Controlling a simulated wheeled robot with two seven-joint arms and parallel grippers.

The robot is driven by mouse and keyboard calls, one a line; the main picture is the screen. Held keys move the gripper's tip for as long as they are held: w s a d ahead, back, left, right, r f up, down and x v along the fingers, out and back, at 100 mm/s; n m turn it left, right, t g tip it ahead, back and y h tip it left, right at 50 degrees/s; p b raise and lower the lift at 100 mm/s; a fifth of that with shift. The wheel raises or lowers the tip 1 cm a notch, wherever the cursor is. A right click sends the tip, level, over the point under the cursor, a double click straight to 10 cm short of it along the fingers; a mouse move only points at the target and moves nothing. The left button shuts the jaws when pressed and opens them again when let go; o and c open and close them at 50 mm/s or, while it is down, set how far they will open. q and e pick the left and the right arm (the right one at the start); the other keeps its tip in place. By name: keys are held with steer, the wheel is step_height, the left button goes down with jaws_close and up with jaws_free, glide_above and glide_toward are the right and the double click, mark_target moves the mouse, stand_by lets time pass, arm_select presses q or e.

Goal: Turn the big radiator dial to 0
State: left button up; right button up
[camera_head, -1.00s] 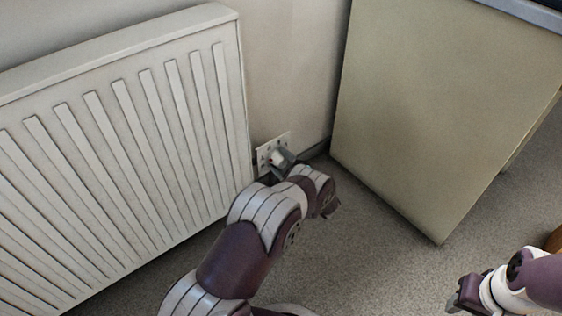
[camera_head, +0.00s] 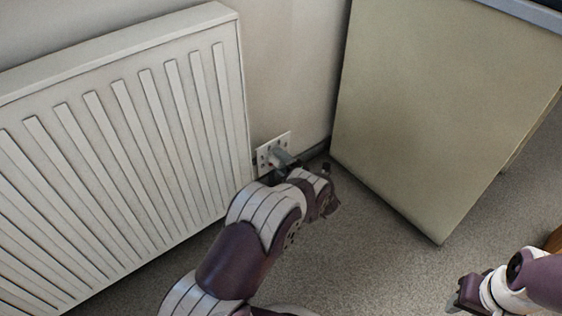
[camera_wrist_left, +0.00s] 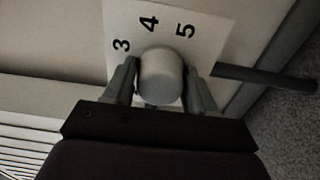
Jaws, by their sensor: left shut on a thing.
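The big radiator dial (camera_wrist_left: 163,72) is a pale round knob on a white plate (camera_wrist_left: 225,30) with black numbers; 3, 4 and 5 show in the left wrist view. The plate also shows low on the wall in the head view (camera_head: 266,152). My left gripper (camera_wrist_left: 161,86) is shut on the dial, one finger on each side. In the head view my left gripper (camera_head: 284,160) is at the plate and covers the dial. No pointer mark on the dial can be made out, and the other numbers are hidden. My right gripper (camera_head: 462,296) is at the lower right, away from the dial.
The white ribbed radiator (camera_head: 120,150) stands just left of the plate. A beige cabinet (camera_head: 435,110) stands close on the right. The grey carpet (camera_head: 365,265) between is clear.

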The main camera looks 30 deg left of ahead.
stand_by(0.3)
arm_select(q)
steer(key=o, duration=1)
steer(key=shift+o, duration=0.2)
steer(key=shift+s+d, duration=0.1)
steer(key=shift+d, duration=0.15)
steer(key=p+v, duration=0.5)
steer(key=v, duration=0.7)
steer(key=shift+s+f, duration=0.1)
steer(key=shift+f, duration=0.05)
